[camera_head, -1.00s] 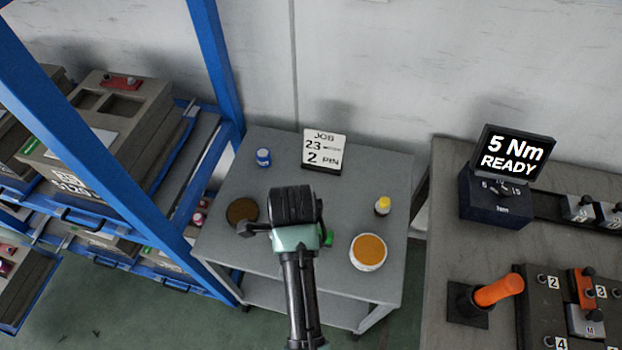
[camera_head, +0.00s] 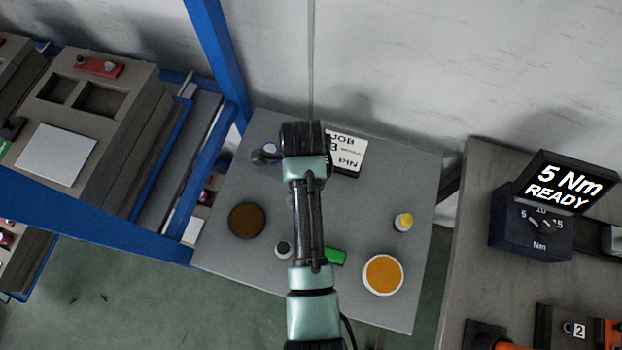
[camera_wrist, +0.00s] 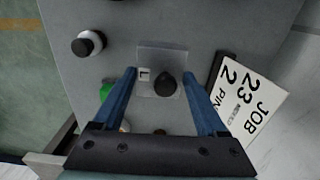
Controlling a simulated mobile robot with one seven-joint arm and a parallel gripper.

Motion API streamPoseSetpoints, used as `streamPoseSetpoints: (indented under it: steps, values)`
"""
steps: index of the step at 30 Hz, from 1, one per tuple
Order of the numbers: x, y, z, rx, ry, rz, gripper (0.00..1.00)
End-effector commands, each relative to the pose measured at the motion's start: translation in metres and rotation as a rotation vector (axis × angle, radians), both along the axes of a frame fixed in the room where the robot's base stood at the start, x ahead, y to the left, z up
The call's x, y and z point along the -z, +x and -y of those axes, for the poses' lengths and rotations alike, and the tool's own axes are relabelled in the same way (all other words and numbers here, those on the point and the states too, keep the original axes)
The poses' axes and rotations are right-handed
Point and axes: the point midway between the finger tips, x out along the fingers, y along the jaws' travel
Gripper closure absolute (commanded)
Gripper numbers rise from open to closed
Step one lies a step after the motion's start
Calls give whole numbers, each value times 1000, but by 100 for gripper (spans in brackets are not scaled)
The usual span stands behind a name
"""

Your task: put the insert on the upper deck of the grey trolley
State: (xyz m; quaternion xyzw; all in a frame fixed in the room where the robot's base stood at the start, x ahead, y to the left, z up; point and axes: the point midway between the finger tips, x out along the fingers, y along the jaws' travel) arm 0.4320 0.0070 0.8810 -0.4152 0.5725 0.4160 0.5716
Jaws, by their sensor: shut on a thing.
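The grey trolley's upper deck (camera_head: 350,205) lies under my arm, in front of the wall. My gripper (camera_wrist: 160,78) is shut on the insert (camera_wrist: 150,56), a small grey plate with a black knob and a small pale square. The two blue fingers hold it by opposite sides.
Around it on the deck stand the job card (camera_head: 349,158), a brown disc (camera_head: 247,220), a black-capped bottle (camera_head: 283,249), a green block (camera_head: 336,257), an orange-topped tub (camera_head: 382,274) and a yellow-capped bottle (camera_head: 403,222). A blue rack (camera_head: 215,45) stands left, a bench (camera_head: 472,255) right.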

Motion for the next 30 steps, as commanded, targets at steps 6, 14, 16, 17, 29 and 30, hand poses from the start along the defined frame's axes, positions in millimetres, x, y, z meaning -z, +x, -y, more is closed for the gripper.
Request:
streamPoseSetpoints:
  steps: [6, 14, 16, 17, 29, 30]
  values:
    - [21, 1, 1, 1, 0, 3, 100]
    - [55, 2, 1, 1, 0, 4, 100]
    - [59, 2, 1, 1, 0, 4, 100]
    - [59, 2, 1, 1, 0, 5, 100]
    - [64, 1, 0, 1, 0, 3, 20]
    - [63, 1, 0, 1, 0, 3, 13]
